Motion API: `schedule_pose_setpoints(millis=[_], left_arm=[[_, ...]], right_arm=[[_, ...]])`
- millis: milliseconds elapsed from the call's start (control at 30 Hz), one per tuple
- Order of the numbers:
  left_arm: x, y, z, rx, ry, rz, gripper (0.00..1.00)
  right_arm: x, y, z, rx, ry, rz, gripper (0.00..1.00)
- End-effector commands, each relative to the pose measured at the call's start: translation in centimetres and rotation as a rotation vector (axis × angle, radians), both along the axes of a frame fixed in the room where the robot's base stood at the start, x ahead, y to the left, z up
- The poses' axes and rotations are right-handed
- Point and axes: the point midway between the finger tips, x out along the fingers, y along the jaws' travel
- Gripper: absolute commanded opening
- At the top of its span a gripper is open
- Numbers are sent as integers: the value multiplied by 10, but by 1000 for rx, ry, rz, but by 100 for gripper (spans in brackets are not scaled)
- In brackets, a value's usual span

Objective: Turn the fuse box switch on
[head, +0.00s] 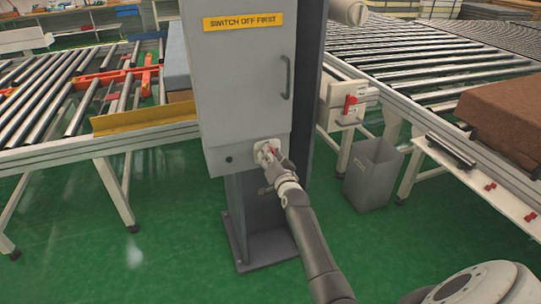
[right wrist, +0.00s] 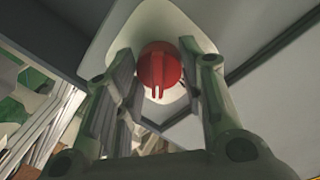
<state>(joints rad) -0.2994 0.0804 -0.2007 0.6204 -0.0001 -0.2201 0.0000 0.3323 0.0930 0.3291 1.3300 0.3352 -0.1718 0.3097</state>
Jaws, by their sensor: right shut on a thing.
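The grey fuse box (head: 240,90) stands on a dark column in the middle of the head view, with a yellow "SWITCH OFF FIRST" label (head: 243,21). Its red rotary switch (right wrist: 160,68) sits on a white plate (right wrist: 150,28) on the box's lower front. My right gripper (head: 268,152) is at this switch and hides most of it in the head view. In the right wrist view its two fingers (right wrist: 158,85) stand on either side of the red knob, shut on it. The knob's ridge points down in that view. My left gripper is out of view.
Roller conveyors stand left (head: 60,85) and right (head: 440,65). A white box with another red switch (head: 349,103) is right of the column, above a grey bin (head: 372,175). A brown block (head: 515,115) lies at right. Green floor is open in front.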

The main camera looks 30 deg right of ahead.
Motion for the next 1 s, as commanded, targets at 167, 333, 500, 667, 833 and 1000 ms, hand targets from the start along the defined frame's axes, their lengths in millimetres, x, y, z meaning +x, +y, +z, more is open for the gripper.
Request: schedule_pose_setpoints(millis=[167,333,500,667,833,1000], left_arm=[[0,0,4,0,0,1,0],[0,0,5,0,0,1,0],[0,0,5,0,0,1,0],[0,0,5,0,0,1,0],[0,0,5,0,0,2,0],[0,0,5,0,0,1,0]], right_arm=[[0,-1,-1,166,-38,0,13],[0,-1,-1,318,-73,-1,13],[-1,-1,-1,450,-105,0,13],[0,-1,-2,551,-130,0,13],[-1,-2,-2,623,-146,-1,13],[-1,-2,-2,663,-156,0,13]])
